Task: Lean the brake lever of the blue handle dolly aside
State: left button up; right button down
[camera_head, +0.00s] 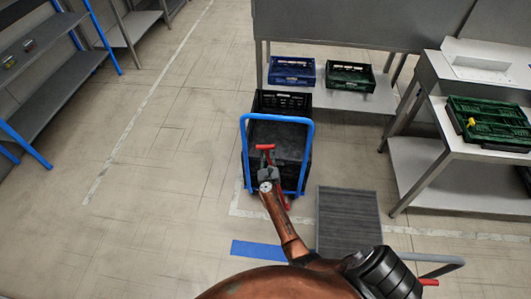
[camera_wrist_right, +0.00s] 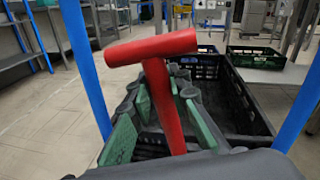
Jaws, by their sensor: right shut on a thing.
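The blue handle dolly (camera_head: 277,117) stands in the middle of the head view with its upright handle toward me. Its brake lever (camera_head: 265,147) is red with a T-shaped top. The lever shows large in the right wrist view (camera_wrist_right: 160,75), tilted a little, its top to the left of its foot. My right gripper (camera_head: 267,170) is at the handle, shut on the lever's stem below the crossbar. Its green-padded fingers (camera_wrist_right: 163,112) lie on both sides of the stem. The lever's lower end is hidden behind the gripper. My left gripper is not in view.
A black crate (camera_head: 283,101) rides on the dolly. A grey ribbed platform (camera_head: 348,215) and a grey handle (camera_head: 440,262) lie to the right. Behind are a blue crate (camera_head: 292,71) and a green crate (camera_head: 350,76) on a shelf. The floor at left is clear.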

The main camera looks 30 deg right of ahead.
jog(key=shift+w+a, duration=0.25)
jog(key=shift+a, duration=0.2)
jog(key=c, duration=2.1)
grip_release()
jog(key=shift+w+a, duration=0.15)
jog(key=o, duration=0.3)
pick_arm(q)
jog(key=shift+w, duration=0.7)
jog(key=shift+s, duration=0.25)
pick_arm(e)
jog(key=shift+d, duration=0.2)
